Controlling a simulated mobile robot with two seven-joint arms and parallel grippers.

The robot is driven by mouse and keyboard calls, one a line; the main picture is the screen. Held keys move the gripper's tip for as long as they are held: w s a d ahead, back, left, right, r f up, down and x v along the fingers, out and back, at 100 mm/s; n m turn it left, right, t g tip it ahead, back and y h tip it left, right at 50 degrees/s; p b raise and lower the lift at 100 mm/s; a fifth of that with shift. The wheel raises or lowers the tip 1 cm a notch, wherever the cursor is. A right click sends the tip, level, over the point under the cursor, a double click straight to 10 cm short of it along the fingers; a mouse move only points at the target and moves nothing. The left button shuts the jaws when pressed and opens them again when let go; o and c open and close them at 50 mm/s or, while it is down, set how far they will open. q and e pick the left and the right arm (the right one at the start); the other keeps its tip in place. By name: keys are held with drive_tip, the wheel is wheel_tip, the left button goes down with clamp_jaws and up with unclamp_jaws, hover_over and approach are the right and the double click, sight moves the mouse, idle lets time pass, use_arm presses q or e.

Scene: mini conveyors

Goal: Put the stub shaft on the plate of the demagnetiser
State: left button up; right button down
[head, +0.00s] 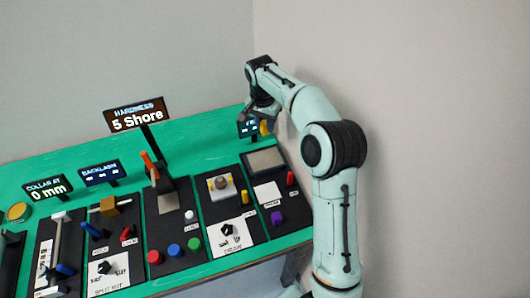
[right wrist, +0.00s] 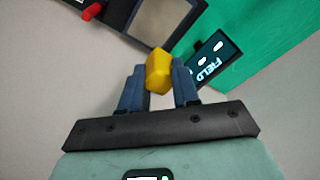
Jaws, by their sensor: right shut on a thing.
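My right gripper (head: 263,121) is shut on a short yellow faceted piece, apparently the stub shaft (head: 266,127). In the right wrist view the stub shaft (right wrist: 158,72) sits between the two blue-grey fingers (right wrist: 158,88), its end showing past the tips. The demagnetiser's grey plate (head: 264,160) is a framed rectangle at the right end of the bench. The gripper is at the back of this plate, and the held piece appears apart from it. The plate also shows at the top of the right wrist view (right wrist: 160,18). My left gripper is not in view.
A small FIELD display (head: 247,129) stands close beside the gripper. A red lever (head: 291,178) and a purple knob (head: 277,217) are in front of the plate. The hardness display (head: 137,117) rises on a post to the left. The green bench (head: 195,130) is clear behind the panels.

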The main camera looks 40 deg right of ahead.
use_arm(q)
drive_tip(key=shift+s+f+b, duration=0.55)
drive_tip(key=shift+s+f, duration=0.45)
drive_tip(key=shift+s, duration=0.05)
use_arm(e)
drive_tip(key=shift+f, duration=7.05)
drive_tip(key=shift+f, duration=0.15)
drive_tip(key=c, duration=0.8)
unclamp_jaws()
drive_tip(key=r, duration=0.8)
drive_tip(key=a+r, duration=0.1)
drive_tip(key=r, duration=0.3)
drive_tip(key=shift+s+a+p, duration=0.1)
drive_tip(key=shift+s+p, duration=0.2)
drive_tip(key=shift+p, duration=0.1)
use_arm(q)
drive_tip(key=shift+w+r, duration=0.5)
use_arm(e)
drive_tip(key=shift+r, duration=0.15)
